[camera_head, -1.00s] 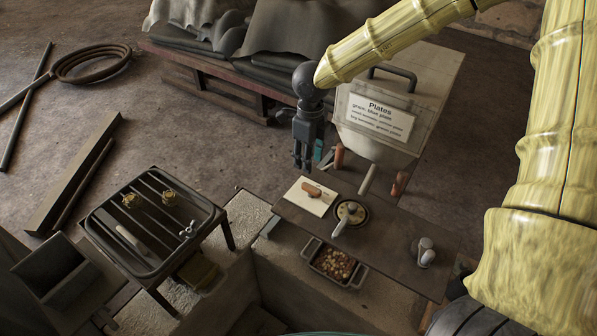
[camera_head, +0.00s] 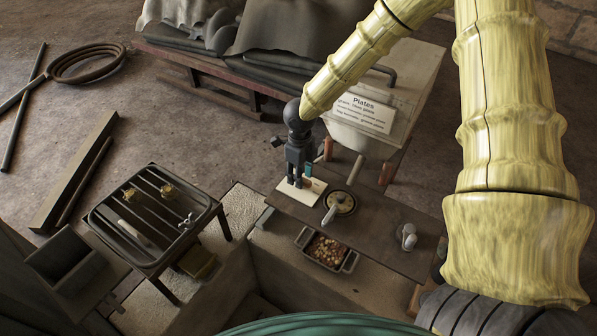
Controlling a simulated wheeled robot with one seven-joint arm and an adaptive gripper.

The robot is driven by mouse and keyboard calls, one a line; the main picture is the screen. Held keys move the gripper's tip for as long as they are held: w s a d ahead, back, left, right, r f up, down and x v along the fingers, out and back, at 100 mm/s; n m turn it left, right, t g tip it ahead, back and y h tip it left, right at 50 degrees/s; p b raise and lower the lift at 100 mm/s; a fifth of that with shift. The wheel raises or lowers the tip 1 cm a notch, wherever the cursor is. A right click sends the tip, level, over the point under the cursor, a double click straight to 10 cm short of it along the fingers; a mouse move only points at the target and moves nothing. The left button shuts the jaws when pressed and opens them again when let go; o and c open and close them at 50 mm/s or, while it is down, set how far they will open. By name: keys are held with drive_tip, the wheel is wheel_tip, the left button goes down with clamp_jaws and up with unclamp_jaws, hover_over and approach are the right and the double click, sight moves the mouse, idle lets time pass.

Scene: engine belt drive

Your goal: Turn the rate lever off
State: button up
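Three possible levers sit on the dark bench panel (camera_head: 372,235); I cannot tell which is the rate lever. One is an orange-brown handle (camera_head: 308,182) on a white plate (camera_head: 284,204), mostly hidden by my gripper. One is a pale handle (camera_head: 331,213) on a round brass-rimmed dial (camera_head: 345,202). One is a grey rounded knob (camera_head: 408,239) at the panel's right. My gripper (camera_head: 299,184) points down over the white plate, right at the orange-brown handle. Its fingers are dark and small, so contact and opening are unclear.
A pale box with a "Plates" sign (camera_head: 364,113) stands behind the panel, with orange-handled tools (camera_head: 386,173) near it. A tray of small pieces (camera_head: 325,252) lies in front. A barred metal rack (camera_head: 150,240) stands left. My arm crosses the upper right.

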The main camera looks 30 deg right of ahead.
sight(305, 182)
drive_tip(key=s, duration=0.1)
drive_tip(key=s+r, duration=0.1)
drive_tip(key=s, duration=0.1)
drive_tip(key=shift+s+r, duration=0.15)
drive_tip(key=shift+r, duration=0.15)
drive_tip(key=shift+c, duration=0.6)
drive_tip(key=shift+s+r, duration=0.1)
drive_tip(key=c, duration=0.3)
drive_tip(key=shift+w+f, duration=0.6)
drive_tip(key=shift+w, duration=0.25)
clamp_jaws()
drive_tip(key=shift+w, duration=0.15)
drive_tip(key=shift+r, duration=0.1)
